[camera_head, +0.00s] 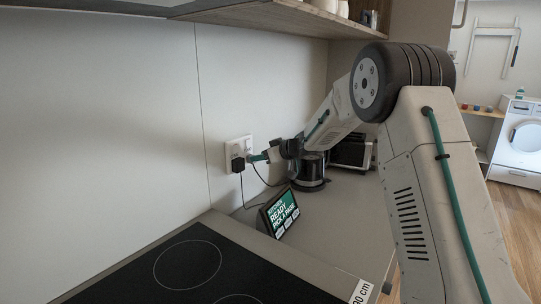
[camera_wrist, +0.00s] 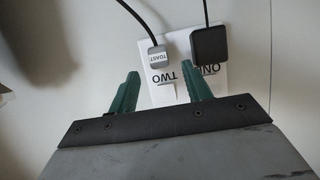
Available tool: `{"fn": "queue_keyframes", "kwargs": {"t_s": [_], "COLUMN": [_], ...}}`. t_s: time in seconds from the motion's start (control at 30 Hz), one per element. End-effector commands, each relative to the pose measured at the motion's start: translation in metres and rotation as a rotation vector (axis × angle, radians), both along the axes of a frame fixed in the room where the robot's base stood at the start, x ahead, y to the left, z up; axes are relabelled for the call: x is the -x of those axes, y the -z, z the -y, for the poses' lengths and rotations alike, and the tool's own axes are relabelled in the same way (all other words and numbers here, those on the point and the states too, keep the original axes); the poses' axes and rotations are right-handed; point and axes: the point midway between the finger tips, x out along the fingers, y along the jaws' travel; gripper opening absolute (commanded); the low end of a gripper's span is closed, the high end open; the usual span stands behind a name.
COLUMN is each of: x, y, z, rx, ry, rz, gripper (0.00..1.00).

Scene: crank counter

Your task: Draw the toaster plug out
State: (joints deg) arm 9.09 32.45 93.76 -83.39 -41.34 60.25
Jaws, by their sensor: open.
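The toaster plug (camera_wrist: 157,56), a grey plug marked TOAST with a black cord, sits at the white wall socket plate (camera_wrist: 146,93) in the wrist view. A larger black plug (camera_wrist: 210,45) is beside it on the right. My gripper (camera_wrist: 163,75) is open, its two green fingers pointing at the plate. The toaster plug lies just beyond the gap between the fingertips, and nothing is held. In the head view my gripper (camera_head: 254,157) is close to the socket plate (camera_head: 232,147) and the black plug (camera_head: 238,165); the toaster plug cannot be made out there.
A tablet reading READY (camera_head: 278,212) stands on the counter below the socket. A dark round appliance (camera_head: 311,172) and a boxy appliance (camera_head: 351,152) stand behind my arm. A black hob (camera_head: 150,275) is in front. A wooden shelf (camera_head: 285,18) hangs above. Cords run down to the counter.

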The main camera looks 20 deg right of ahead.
Motion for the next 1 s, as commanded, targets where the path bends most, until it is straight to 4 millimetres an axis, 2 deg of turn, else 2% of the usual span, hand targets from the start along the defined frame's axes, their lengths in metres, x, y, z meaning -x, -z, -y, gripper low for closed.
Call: {"fn": "queue_keyframes", "kwargs": {"t_s": [0.23,0.6,0.63,0.8,0.87,0.9,0.93,1.0], "x": [-0.023,-0.029,-0.029,-0.028,-0.028,-0.028,-0.028,-0.028], "y": [0.012,0.015,0.015,0.015,0.015,0.015,0.015,0.015], "z": [-0.017,-0.020,-0.020,-0.020,-0.020,-0.020,-0.020,-0.020], "rx": [0.001,0.002,0.002,0.002,0.002,0.002,0.002,0.002], "ry": [0.000,0.001,0.001,0.001,0.001,0.002,0.001,0.002], "rz": [0.001,0.000,0.000,0.000,0.000,0.000,0.000,0.000], "gripper": [0.49,0.49,0.46,0.01,0.01,0.12,0.04,0.00]}}
